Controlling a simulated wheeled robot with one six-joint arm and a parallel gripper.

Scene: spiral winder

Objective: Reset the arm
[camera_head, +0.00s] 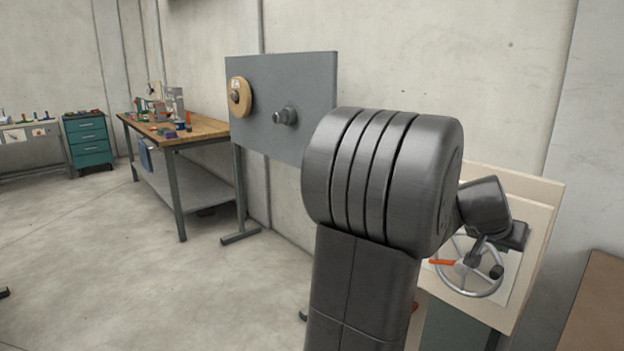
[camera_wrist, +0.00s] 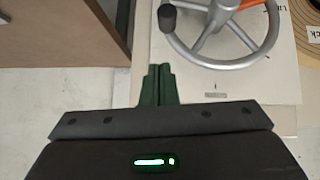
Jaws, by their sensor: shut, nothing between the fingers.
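My gripper (camera_wrist: 159,74) shows in the wrist view as two dark green fingers pressed together, shut and empty. A silver handwheel (camera_wrist: 224,65) lies beyond and to the right of the fingertips, apart from them in the picture. It has a black knob (camera_wrist: 168,18) and an orange mark on one spoke. In the head view the handwheel (camera_head: 478,294) sits on a pale panel (camera_head: 537,225), and my dark wrist is in front of its upper part. The fingertips cannot be made out there.
A grey board (camera_head: 310,85) with a round wooden disc (camera_head: 245,98) and a metal knob (camera_head: 285,116) stands left of my arm. A workbench (camera_head: 200,130) with small items and a teal drawer cabinet (camera_head: 88,140) are farther back. The floor at left is open.

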